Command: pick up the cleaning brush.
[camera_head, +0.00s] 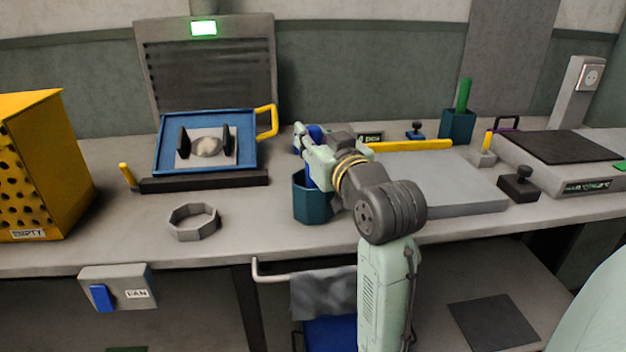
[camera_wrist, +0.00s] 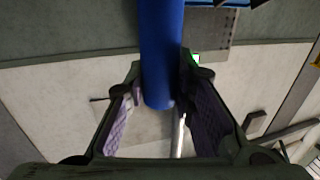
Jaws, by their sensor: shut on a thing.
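The cleaning brush, which I take to be the blue-handled thing, shows its blue handle (camera_head: 316,131) at my gripper (camera_head: 305,143) in the head view. More blue shows just below my gripper, at the mouth of a teal cup (camera_head: 312,208); whether the brush's lower end is inside the cup is hidden. In the wrist view the blue handle (camera_wrist: 161,45) runs down from the top edge between the two padded fingers of my gripper (camera_wrist: 160,88). The gripper is shut on it. The brush's head cannot be made out.
A blue-framed tray (camera_head: 162,145) with a yellow handle stands left of the cup, with a grey octagonal ring (camera_head: 193,221) in front. A grey slab (camera_head: 440,185) lies right of my gripper. Behind it stands another teal cup (camera_head: 457,126) holding a green handle.

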